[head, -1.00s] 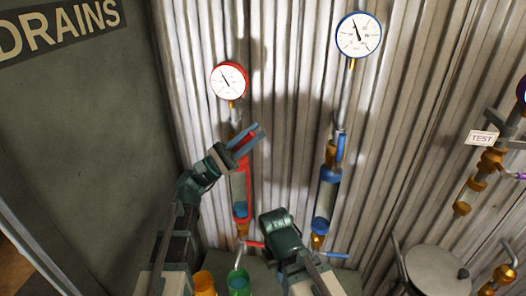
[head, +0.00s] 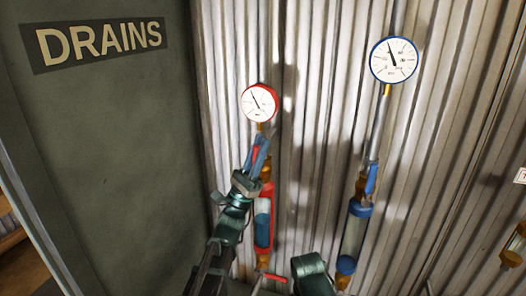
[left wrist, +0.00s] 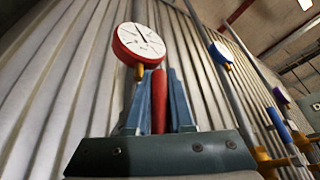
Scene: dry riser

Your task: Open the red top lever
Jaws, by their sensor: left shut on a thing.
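The red top lever (head: 255,153) is at the upper end of the red-framed sight tube (head: 264,222), below the red-rimmed gauge (head: 260,103). My left gripper (head: 259,152) reaches up from below with its blue fingers around this lever. In the left wrist view the red lever (left wrist: 158,101) stands upright between the two blue fingers (left wrist: 157,103), below the red gauge (left wrist: 138,44). The left gripper is shut on it. My right arm shows at the bottom of the head view, but its gripper fingers do not.
A blue-framed tube (head: 353,235) with a blue lever (head: 371,180) and blue-rimmed gauge (head: 394,60) stands to the right. A lower red lever (head: 273,277) is near my right arm. A dark panel marked DRAINS (head: 102,42) fills the left; corrugated wall lies behind.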

